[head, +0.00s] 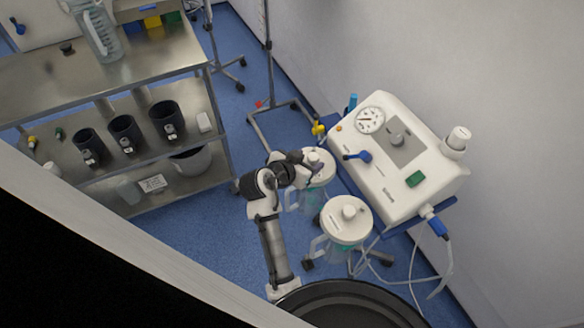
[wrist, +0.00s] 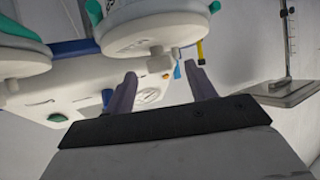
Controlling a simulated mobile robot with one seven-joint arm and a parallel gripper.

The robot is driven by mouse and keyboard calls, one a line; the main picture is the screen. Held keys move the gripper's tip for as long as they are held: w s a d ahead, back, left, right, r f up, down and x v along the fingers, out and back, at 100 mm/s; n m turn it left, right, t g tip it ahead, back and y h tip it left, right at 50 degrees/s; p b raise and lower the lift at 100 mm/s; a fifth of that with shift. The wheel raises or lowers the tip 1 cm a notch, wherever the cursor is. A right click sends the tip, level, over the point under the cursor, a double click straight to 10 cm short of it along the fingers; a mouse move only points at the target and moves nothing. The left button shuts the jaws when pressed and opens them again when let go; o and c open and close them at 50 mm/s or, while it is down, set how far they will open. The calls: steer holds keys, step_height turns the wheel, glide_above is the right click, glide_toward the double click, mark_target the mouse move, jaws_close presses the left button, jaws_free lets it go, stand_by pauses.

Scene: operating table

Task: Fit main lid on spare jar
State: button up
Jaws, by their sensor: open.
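Two clear jars with round white lids stand beside the suction unit. The upper lid (head: 321,158) is partly behind my gripper (head: 313,166), and its jar (head: 316,196) shows below. The lower lid (head: 347,228) sits on the other jar (head: 343,252). I cannot tell which is main or spare. In the wrist view my gripper (wrist: 163,84) is open and empty, its two dark fingers apart. One lid (wrist: 150,28) lies just beyond the fingertips, its knob in line with the gap. The other lid (wrist: 22,58) is at the left. No contact is visible.
The white suction unit (head: 404,150) stands right of the jars, with a hose (head: 447,262) hanging at its lower right. A steel shelf trolley (head: 215,152) with dark canisters is at left. A pole stand (head: 268,75) is behind. Blue floor lies between.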

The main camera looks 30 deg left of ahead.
steer(key=b+v, duration=0.1)
steer(key=v, duration=0.9)
steer(key=shift+r, duration=0.1)
